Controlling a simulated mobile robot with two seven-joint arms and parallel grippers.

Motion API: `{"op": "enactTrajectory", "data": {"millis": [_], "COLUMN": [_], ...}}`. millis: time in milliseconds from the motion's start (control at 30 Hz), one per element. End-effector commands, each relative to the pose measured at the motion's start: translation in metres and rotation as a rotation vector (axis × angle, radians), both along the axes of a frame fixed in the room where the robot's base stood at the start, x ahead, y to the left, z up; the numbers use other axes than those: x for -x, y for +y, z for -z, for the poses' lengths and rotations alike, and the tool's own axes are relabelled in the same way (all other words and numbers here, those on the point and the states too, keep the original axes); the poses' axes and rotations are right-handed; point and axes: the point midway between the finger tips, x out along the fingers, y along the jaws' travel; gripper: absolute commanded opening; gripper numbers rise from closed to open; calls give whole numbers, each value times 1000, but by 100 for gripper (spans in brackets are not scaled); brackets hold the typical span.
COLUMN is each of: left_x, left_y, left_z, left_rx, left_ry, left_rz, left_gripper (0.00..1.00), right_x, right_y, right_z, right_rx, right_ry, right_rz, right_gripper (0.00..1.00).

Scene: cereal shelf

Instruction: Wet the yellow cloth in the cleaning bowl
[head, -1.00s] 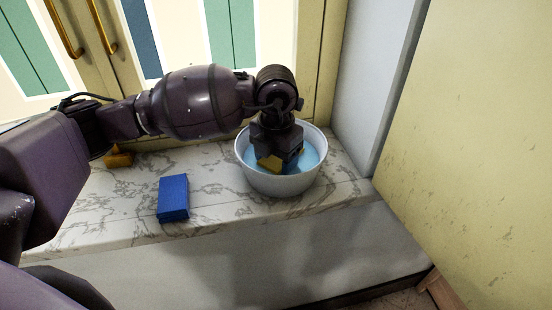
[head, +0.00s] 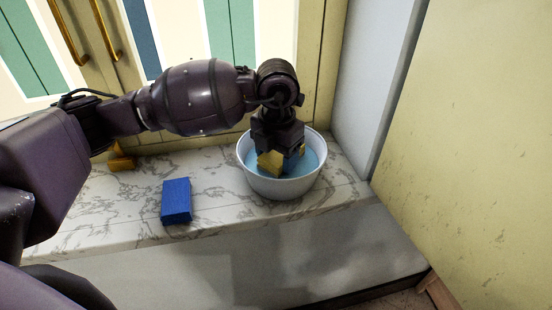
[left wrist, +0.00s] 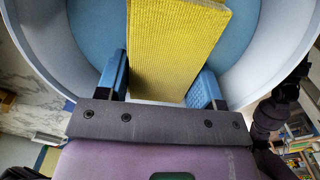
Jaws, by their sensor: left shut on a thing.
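The yellow cloth (head: 270,162) is a block-like piece with a ribbed surface, and it fills the middle of the left wrist view (left wrist: 178,45). My left gripper (head: 281,158) points down into the bowl and is shut on the cloth, with a blue finger on each side of it. The cleaning bowl (head: 281,187) is white and round, with blue liquid inside. The cloth is inside the bowl's rim, over the liquid; I cannot tell whether its lower end touches the liquid. My right gripper is not in view.
The bowl stands on a marble-patterned ledge (head: 225,205). A blue block (head: 176,201) lies left of the bowl, and a small orange-yellow object (head: 121,161) sits farther left. A grey wall and a yellow panel (head: 480,150) close off the right. Striped cabinet doors stand behind.

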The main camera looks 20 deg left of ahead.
Motion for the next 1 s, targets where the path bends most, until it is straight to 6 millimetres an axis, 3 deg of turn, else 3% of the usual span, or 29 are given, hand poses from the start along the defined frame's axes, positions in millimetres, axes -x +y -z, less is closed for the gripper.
{"op": "enactTrajectory", "data": {"millis": [367, 1000], "left_x": [0, 0], "left_y": [0, 0], "left_z": [-33, -84], "left_rx": [-1, 0], "left_ry": [-1, -1], "left_rz": [-1, 0], "left_gripper": [42, 42], "right_x": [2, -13], "right_y": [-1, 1], "right_z": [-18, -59], "right_rx": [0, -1], "right_ry": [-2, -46], "right_rz": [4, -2], "right_gripper": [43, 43]}}
